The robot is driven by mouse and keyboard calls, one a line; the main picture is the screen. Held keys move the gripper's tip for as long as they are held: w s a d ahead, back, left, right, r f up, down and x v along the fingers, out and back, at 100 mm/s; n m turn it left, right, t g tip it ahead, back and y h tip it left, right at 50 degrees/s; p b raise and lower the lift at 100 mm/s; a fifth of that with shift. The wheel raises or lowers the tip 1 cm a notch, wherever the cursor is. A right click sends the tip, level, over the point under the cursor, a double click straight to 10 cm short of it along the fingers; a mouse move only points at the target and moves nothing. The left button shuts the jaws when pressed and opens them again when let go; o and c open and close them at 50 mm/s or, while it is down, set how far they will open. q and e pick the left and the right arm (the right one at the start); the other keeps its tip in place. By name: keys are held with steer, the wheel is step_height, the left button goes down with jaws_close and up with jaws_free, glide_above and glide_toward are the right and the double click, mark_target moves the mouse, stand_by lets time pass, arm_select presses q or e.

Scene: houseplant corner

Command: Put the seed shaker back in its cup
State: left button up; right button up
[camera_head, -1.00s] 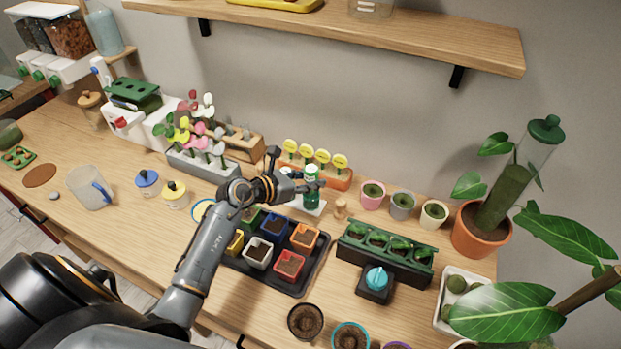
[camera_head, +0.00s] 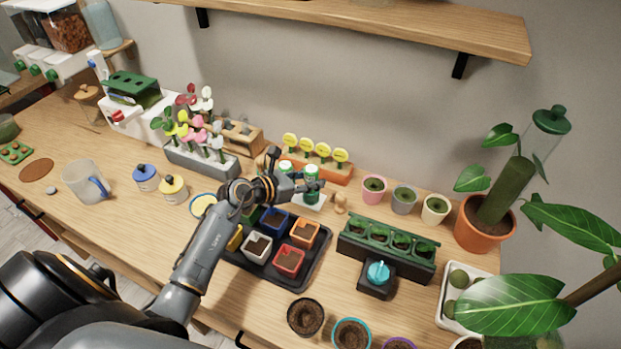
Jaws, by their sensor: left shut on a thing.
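The seed shaker (camera_head: 312,172) is a small green cylinder with a pale top and looks upright. My left gripper (camera_head: 305,184) is shut on it, its fingers at the shaker's side. The shaker is over or just at a white holder (camera_head: 314,204) on the bench; I cannot tell whether its bottom touches. A second green-and-white container (camera_head: 286,167) shows just behind my fingers, partly hidden. The cup's opening is hidden by the gripper and shaker. My right gripper is not in view.
An orange rack with yellow round tags (camera_head: 330,172) stands just behind. A small wooden peg-like piece (camera_head: 340,203) stands to the right. A black tray with coloured pots (camera_head: 318,270) lies in front. A green-topped seedling stand (camera_head: 390,245) is at right.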

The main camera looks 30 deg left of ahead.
mark_target(310, 170)
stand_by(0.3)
arm_select(q)
steer(key=o, duration=1.6)
steer(key=shift+r, duration=0.1)
step_height(310, 170, up, 7)
steer(key=p, duration=0.7)
steer(key=shift+s, duration=0.1)
